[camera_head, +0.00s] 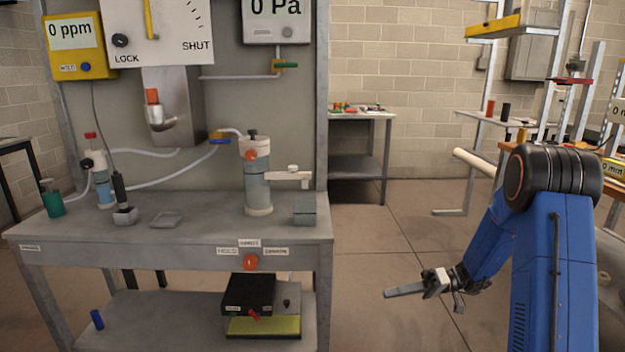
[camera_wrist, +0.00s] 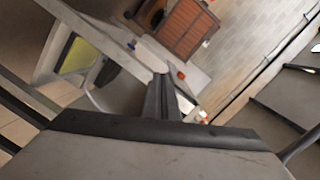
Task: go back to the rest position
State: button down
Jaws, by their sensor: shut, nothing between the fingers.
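My gripper (camera_head: 388,294) is at the end of my blue arm, right of the grey workbench (camera_head: 170,238) in the head view. It is shut and empty, held over the open floor, with its fingers pointing left. In the wrist view my gripper (camera_wrist: 162,82) shows as dark shut fingers in the middle, with the bench area tilted behind them. The fingers look apart from the bench.
The workbench carries a grey-green cylinder (camera_head: 258,185), a green canister (camera_head: 52,199) and a grey block (camera_head: 305,209). A black box (camera_head: 249,293) sits on its lower shelf. A small table (camera_head: 358,150) stands behind. Shelving is at the right. The floor (camera_head: 390,240) between is clear.

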jog(key=s+a+r+m+h, duration=0.15)
jog(key=s+r+h, duration=0.3)
jog(key=s, duration=0.45)
jog(key=s+a+r+m+h, duration=0.15)
jog(key=s+r+h, duration=0.3)
jog(key=s, duration=0.55)
jog(key=s+d+r+m+t+h, duration=0.2)
jog(key=s+d+t+h, duration=0.1)
jog(key=s, duration=0.4)
jog(key=s+d+r+m+t+h, duration=0.2)
jog(key=s+d+r+t+h, duration=0.1)
jog(key=s, duration=0.4)
jog(key=shift+s+d+t+h, duration=0.2)
jog(key=shift+d+t+h, duration=0.2)
jog(key=shift+d+h, duration=0.5)
